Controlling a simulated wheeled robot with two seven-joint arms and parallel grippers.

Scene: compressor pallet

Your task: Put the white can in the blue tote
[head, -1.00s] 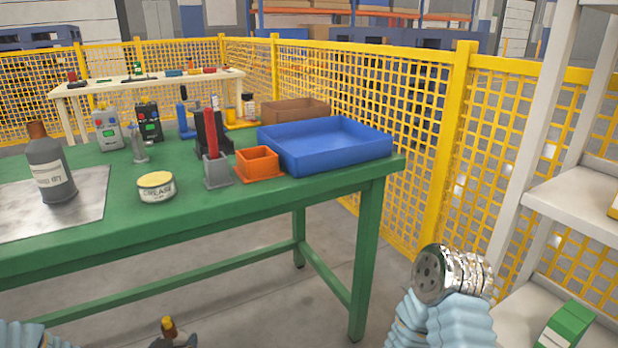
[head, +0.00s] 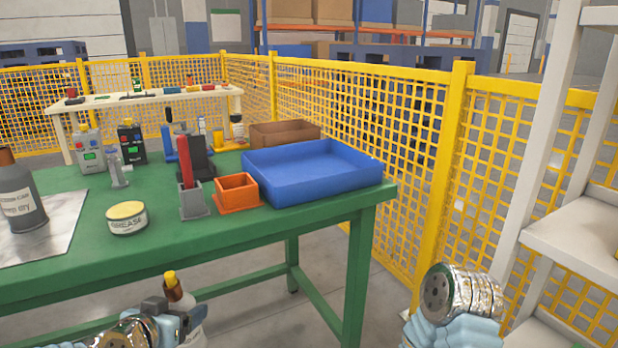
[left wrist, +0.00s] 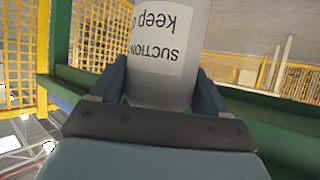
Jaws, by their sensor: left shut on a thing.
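The white can (head: 193,338) has a brown neck and a yellow cap. It is at the bottom of the head view, in front of the table's near edge. My left gripper (head: 178,318) is shut on it. In the left wrist view the can (left wrist: 165,50) stands between the two fingers, its label upside down in the picture; its cap is out of that view. The blue tote (head: 315,185) sits at the right end of the green table (head: 150,250), apart from the can, and looks empty. My right gripper is not in view; only part of my right arm shows.
An orange bin (head: 237,196) and a grey holder (head: 192,205) stand left of the tote. A brown box (head: 285,136) is behind it. A grease tin (head: 127,220) and a dark bottle (head: 20,200) stand further left. A yellow fence (head: 450,180) and white shelf (head: 580,240) are right.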

